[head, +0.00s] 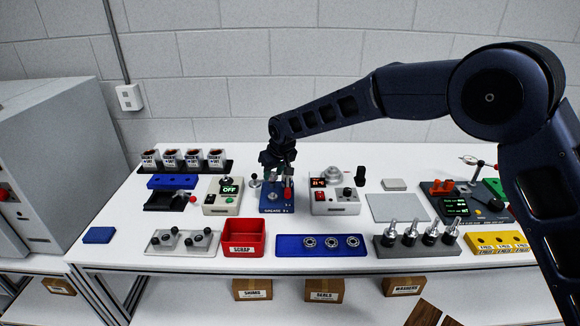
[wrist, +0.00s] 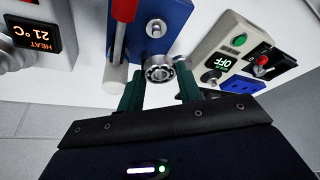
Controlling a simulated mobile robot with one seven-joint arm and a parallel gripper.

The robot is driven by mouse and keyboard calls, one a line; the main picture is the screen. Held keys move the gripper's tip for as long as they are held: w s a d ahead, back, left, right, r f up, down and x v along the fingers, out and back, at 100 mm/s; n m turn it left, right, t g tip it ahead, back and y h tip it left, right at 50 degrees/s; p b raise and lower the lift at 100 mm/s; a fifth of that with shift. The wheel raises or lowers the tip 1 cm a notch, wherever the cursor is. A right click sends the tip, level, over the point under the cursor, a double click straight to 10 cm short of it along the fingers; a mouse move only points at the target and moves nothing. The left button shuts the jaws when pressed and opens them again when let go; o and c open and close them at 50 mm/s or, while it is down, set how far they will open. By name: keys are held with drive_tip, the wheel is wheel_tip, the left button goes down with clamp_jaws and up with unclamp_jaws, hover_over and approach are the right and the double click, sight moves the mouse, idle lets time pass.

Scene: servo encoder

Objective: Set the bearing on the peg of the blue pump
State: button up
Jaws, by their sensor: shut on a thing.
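The blue pump (head: 276,204), labelled grease, stands mid-table with a red-handled lever (head: 288,193). My gripper (head: 279,168) is over it and hides part of its top. In the wrist view my gripper (wrist: 160,88) is shut on a silver ring bearing (wrist: 159,73), held by its sides between the green fingertips. The pump's blue body (wrist: 177,22) lies just beyond the bearing. A round silver peg-like part (wrist: 156,28) shows on its face, apart from the bearing in the picture. I cannot tell the height gap between bearing and pump.
A blue tray (head: 287,247) with 3 bearings lies in front, beside a red scrap bin (head: 242,251). A heater box (head: 334,203) stands right of the pump and a cream box reading OFF (head: 222,202) stands left, both close by. A grey plate (head: 397,208) lies farther right.

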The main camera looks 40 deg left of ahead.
sight(275, 180)
drive_tip(key=shift+s+f, duration=0.1)
drive_tip(key=shift+f, duration=2.15)
drive_tip(key=shift+f, duration=0.45)
drive_tip(key=shift+f, duration=0.35)
drive_tip(key=shift+f, duration=0.45)
drive_tip(key=shift+f, duration=0.3)
drive_tip(key=o, duration=1.1)
